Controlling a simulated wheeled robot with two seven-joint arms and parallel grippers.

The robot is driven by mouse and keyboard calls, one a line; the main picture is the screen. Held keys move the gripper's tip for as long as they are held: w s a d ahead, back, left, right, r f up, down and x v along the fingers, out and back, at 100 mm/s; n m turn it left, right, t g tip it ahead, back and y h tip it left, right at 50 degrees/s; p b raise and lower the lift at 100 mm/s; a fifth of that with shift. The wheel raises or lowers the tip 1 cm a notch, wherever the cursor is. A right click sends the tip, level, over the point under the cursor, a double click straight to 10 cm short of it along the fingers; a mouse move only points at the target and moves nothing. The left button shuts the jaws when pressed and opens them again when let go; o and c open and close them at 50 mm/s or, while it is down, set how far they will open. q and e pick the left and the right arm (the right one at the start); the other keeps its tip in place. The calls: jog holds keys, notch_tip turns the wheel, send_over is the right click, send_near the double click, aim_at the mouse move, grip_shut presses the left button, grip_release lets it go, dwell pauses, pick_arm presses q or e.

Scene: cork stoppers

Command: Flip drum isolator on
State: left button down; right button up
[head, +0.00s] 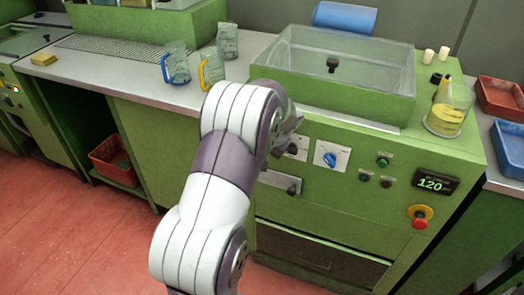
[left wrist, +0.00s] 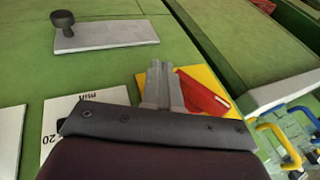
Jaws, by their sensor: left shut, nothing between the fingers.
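In the left wrist view, a red handle (left wrist: 203,95) sits on a yellow plate (left wrist: 208,76) on the green panel, lying slanted across the plate. I take this for the drum isolator. My left gripper (left wrist: 162,66) is shut and empty, its fingertips over the plate's left side, close beside the handle. I cannot tell whether they touch it. The gripper hides part of the plate and handle. In the head view my left arm hides the isolator and most of the gripper. My right gripper is not in view.
A dark knob (head: 292,149) and a blue knob (head: 331,160) are on the front panel, right of my arm. A red emergency button (head: 419,217) is further right. A metal plate with a black knob (left wrist: 105,38) is near the gripper. Glass mugs (head: 176,63) stand on the counter.

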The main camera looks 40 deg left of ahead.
pick_arm(q)
jog(key=shift+r, duration=0.15)
dwell(0.6)
jog(key=shift+r+p, duration=0.6)
jog(key=shift+r, duration=0.05)
jog(key=p+v, duration=0.1)
jog(key=v, duration=1.1)
jog(key=shift+r+p, duration=0.3)
jog(key=shift+p, duration=0.1)
jog(key=shift+s+d, duration=0.1)
jog(key=shift+d, duration=0.05)
